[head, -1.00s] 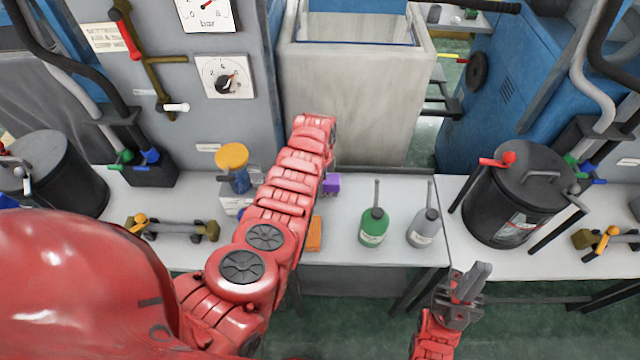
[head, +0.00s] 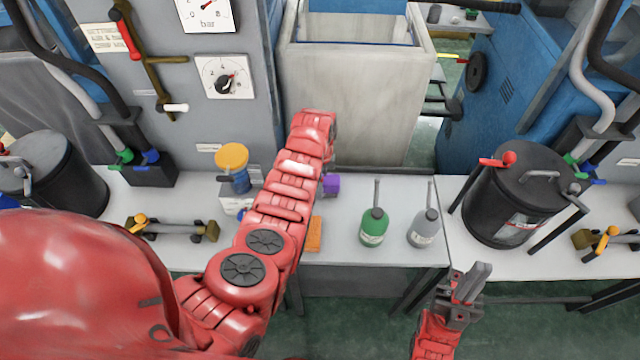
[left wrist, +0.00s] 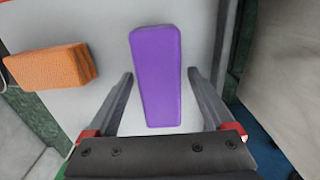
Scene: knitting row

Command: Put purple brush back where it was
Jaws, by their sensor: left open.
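The purple brush (left wrist: 157,75) lies on the grey-white table between the two fingers of my left gripper (left wrist: 158,90) in the left wrist view. The fingers are open, one on each side, with gaps between them and the brush. In the head view only a small part of the purple brush (head: 331,185) shows beside my red left arm, which hides the left gripper and the rest of the brush. My right gripper (head: 472,285) is in front of the table's edge, away from the brush. I cannot tell if its jaws are open or shut.
An orange block (left wrist: 50,67) lies left of the brush in the left wrist view. A green bottle (head: 374,227) and a grey bottle (head: 424,228) stand right of it in the head view. A yellow-topped blue container (head: 233,168) stands left of my arm. A black drum (head: 515,195) stands further right.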

